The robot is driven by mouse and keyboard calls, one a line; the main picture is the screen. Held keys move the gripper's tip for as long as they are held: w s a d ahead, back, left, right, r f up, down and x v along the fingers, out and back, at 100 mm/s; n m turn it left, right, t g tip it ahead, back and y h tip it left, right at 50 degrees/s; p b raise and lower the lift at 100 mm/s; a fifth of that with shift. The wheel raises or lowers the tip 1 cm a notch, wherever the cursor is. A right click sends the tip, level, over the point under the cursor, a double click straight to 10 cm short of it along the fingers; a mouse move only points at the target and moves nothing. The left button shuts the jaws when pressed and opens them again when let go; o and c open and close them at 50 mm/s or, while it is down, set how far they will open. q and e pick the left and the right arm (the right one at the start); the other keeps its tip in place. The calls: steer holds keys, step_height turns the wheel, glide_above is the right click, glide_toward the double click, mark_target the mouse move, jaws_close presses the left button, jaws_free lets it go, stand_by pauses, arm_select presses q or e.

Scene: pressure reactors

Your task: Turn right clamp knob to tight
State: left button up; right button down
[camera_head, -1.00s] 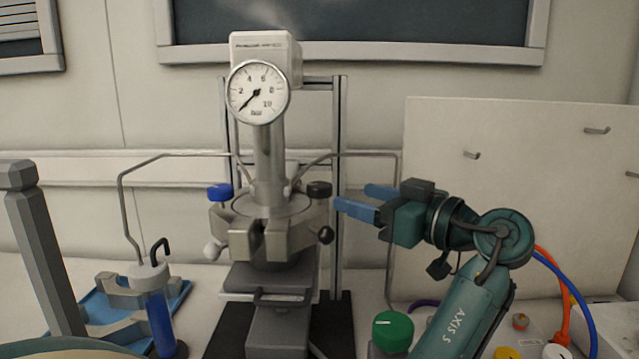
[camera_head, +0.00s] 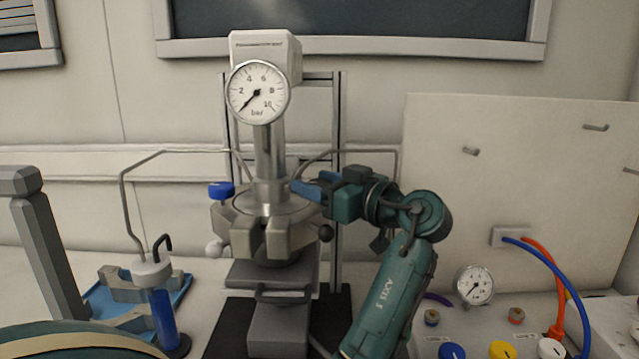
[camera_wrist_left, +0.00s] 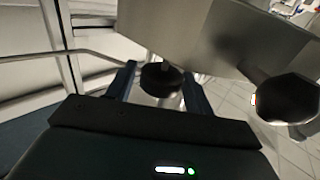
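The reactor's clamp ring (camera_head: 272,238) stands below the pressure gauge. A black ball knob (camera_head: 325,233) sticks out at its lower right. The dark upper right knob is hidden behind my left gripper (camera_head: 304,189) in the head view. In the left wrist view, this dark round knob (camera_wrist_left: 162,78) lies between the two blue fingers of my left gripper (camera_wrist_left: 160,90). The fingers are apart on either side of it, and I see no firm grip. A dark knob (camera_wrist_left: 288,98) also shows to the right. My right gripper is not in view.
The pressure gauge (camera_head: 258,92) is above the clamp. A blue knob (camera_head: 221,190) is on the left side. A bottle with blue liquid (camera_head: 160,315) stands front left by a blue tray (camera_head: 182,288). A control panel with coloured knobs and a small gauge (camera_head: 474,285) is at right.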

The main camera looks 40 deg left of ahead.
arm_select(q)
steer(key=c, duration=0.7)
steer(key=shift+f+m+t+b, duration=0.2)
steer(key=shift+m+t+b, duration=0.45)
steer(key=shift+t, duration=0.25)
steer(key=shift+r+m+t+h+b, duration=0.15)
steer(key=shift+m+t, duration=0.3)
steer(key=shift+t, duration=0.25)
steer(key=shift+r+m+t+h+b, duration=0.15)
steer(key=shift+m+t, duration=0.25)
steer(key=shift+t, duration=0.3)
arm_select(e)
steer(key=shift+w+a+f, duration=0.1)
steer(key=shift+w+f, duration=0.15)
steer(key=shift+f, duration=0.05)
arm_select(q)
steer(key=shift+f, duration=0.1)
steer(key=o, duration=0.9)
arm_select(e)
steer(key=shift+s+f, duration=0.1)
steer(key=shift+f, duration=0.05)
arm_select(q)
steer(key=shift+w+g, duration=0.1)
steer(key=shift+g, duration=0.2)
